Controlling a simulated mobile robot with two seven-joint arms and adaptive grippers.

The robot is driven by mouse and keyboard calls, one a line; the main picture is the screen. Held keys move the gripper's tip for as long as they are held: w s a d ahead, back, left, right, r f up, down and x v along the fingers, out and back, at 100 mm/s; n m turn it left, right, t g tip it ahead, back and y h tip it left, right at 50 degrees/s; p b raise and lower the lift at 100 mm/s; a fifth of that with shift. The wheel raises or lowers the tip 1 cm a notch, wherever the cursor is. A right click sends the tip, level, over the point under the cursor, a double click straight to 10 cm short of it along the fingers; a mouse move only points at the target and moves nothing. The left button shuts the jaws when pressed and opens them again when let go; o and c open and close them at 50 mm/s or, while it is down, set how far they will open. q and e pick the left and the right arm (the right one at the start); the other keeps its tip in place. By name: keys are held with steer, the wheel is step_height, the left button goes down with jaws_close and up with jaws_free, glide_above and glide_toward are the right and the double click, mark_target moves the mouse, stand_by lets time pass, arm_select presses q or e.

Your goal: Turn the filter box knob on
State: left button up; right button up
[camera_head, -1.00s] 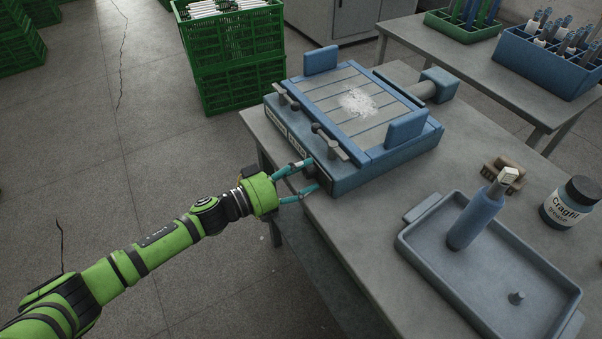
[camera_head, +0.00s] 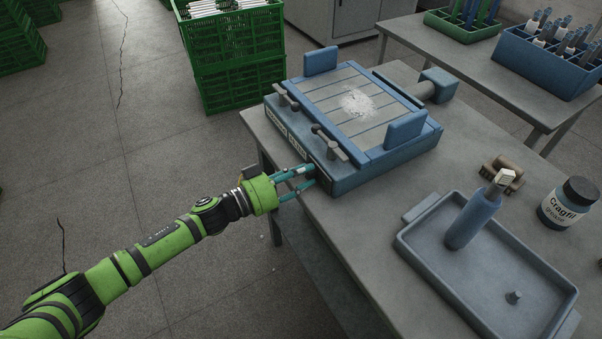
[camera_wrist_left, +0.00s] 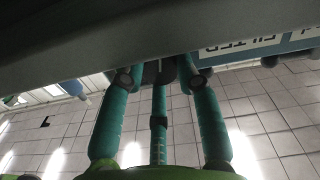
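The filter box (camera_head: 372,158) is the blue box on the grey table, with a slatted top, white flakes on it and labels on its front. A dark knob (camera_head: 318,173) is on the front face, mostly covered by my fingers. My left gripper (camera_head: 312,176) reaches it from the left with teal fingers closed in around it. In the left wrist view the fingers (camera_wrist_left: 160,76) come together on the dark round knob (camera_wrist_left: 158,71), and part of an upside-down label (camera_wrist_left: 245,46) shows beside it. The knob's exact angle is hidden. My right gripper is not in view.
Small clamps (camera_head: 330,143) rise above the box front. Green crates (camera_head: 240,85) stand behind left.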

arm_select(q)
steer(key=o, duration=0.4)
steer(key=shift+f, duration=0.1)
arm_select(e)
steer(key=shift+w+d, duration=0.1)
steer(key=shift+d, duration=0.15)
